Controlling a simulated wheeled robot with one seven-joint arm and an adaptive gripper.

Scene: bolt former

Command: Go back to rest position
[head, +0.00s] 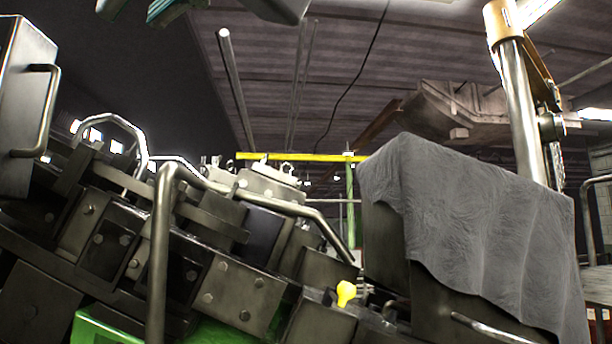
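My gripper does not show in the head view, so its fingers and anything in them cannot be seen. The large bolt former machine (236,291) fills the lower left and middle. It has dark metal blocks, bolts and bent metal tubes. A grey part (282,9) cuts into the top edge, and I cannot tell what it belongs to.
A grey cloth (480,225) drapes over a box at the right. A yellow knob (345,292) sticks up at the lower middle. A thick metal cylinder (521,110) rises at the upper right. A yellow beam (300,157) crosses behind. The space above the machine looks open.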

